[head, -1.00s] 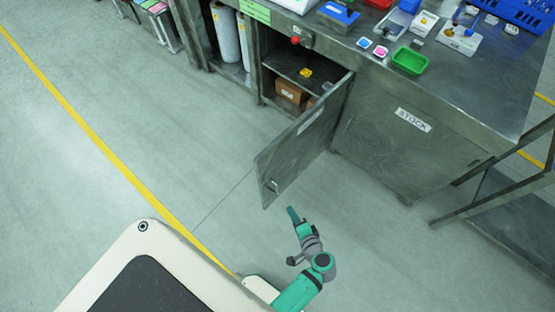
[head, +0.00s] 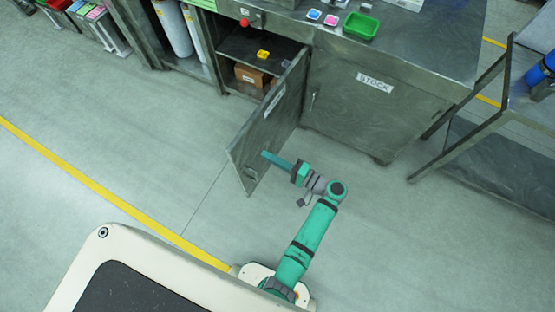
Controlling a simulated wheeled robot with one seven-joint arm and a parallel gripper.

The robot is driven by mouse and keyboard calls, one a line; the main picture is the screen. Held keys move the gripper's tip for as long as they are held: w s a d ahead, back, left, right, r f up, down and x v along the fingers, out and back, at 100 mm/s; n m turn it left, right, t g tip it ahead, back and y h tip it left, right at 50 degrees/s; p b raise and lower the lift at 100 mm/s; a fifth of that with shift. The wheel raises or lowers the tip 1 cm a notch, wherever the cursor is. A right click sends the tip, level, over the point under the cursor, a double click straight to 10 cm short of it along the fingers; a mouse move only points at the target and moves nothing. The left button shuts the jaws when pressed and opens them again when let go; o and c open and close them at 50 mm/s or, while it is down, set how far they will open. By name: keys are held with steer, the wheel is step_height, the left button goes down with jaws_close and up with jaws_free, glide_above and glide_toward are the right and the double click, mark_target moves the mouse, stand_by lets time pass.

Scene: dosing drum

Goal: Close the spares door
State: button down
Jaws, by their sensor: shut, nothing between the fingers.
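The spares door (head: 265,125) is a grey metal cabinet door with a label on its outer face. It stands wide open, swung out from the cabinet into the room. Its small handle (head: 249,172) is near the free edge, low on the outer face. My gripper (head: 266,155) is shut and empty. It is in front of the door's outer face, near the free edge and the handle. I cannot tell whether the fingertips touch the door.
The open compartment holds a brown box (head: 251,76) and a yellow item (head: 263,54). The STOCK door (head: 352,105) to the right is closed. A metal rack (head: 475,125) stands at the far right. The floor left of the door is clear.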

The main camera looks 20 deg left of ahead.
mark_target(242, 142)
steer(key=a, duration=0.5)
steer(key=w+a, duration=0.1)
steer(key=a, duration=0.2)
steer(key=shift+w+a, duration=0.1)
steer(key=shift+a, duration=0.05)
